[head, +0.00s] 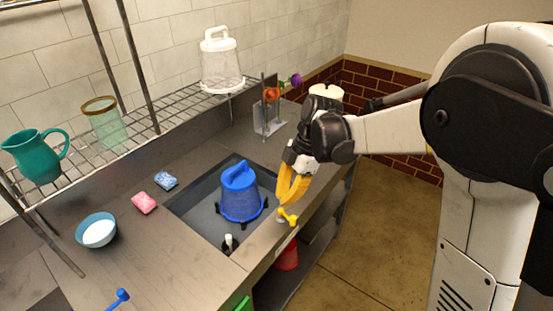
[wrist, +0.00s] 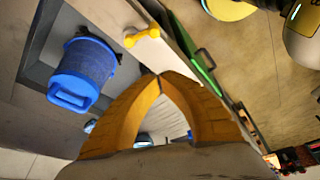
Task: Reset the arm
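My gripper (head: 288,198) has two yellow fingers and points down over the front edge of the counter, to the right of the sink. In the wrist view its fingertips (wrist: 158,76) meet, and nothing shows between them. My arm reaches in from the right of the head view, bent down at the wrist. A small yellow handle (head: 288,215) stands on the counter edge just below the fingertips. It also shows in the wrist view (wrist: 143,36), apart from the fingers.
A blue strainer-like container (head: 240,197) stands in the sink (head: 200,210), left of my gripper. A flower holder (head: 268,122) stands behind. A wire shelf (head: 150,117) holds a teal pitcher (head: 36,158), a glass and a white container (head: 221,68). Open floor (head: 380,235) lies to the right.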

